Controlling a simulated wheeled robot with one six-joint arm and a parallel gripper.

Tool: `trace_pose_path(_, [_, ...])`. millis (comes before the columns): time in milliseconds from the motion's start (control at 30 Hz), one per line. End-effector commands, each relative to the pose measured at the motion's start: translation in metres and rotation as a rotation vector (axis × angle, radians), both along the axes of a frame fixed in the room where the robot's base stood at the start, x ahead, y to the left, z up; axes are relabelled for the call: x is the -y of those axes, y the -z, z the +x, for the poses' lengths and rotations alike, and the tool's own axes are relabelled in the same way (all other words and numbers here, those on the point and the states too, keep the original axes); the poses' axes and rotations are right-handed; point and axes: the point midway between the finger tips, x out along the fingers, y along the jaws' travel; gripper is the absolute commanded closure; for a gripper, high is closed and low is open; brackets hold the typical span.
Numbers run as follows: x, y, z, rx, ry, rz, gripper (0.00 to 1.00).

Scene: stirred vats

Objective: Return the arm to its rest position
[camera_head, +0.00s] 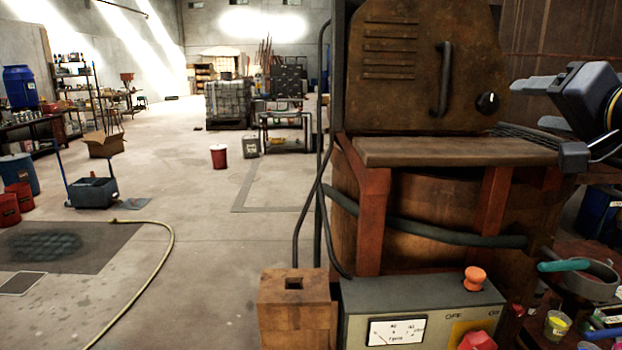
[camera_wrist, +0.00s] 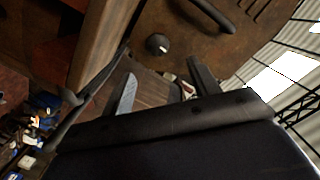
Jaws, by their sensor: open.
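My gripper (camera_head: 545,104) is at the right of the head view, with its fingers pointing left. The two grey fingers are apart, with nothing seen between them. It is in front of the right side of a rusty vat housing (camera_head: 405,65) with a black handle and a black knob (camera_head: 488,103). In the wrist view both fingertips (camera_wrist: 160,90) show apart, with the wooden ledge and rusty panel beyond them. The arm behind the gripper is mostly outside the head view.
A wooden ledge (camera_head: 455,152) sits above the wooden vat (camera_head: 440,205). A control box (camera_head: 420,300) with an orange button (camera_head: 474,279) and a gauge stands in front. A pan (camera_head: 590,278) and small containers crowd the lower right. Open floor (camera_head: 200,240) lies left, crossed by a yellow hose (camera_head: 165,262).

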Motion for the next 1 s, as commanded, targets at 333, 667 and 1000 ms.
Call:
trace_pose_path(333, [-0.008, 0.01, 0.017, 0.076, 0.071, 0.01, 0.42])
trace_pose_path(667, [-0.009, 0.01, 0.066, 0.075, 0.072, 0.01, 0.42])
trace_pose_path(1000, [-0.009, 0.012, 0.079, 0.077, 0.074, 0.007, 0.42])
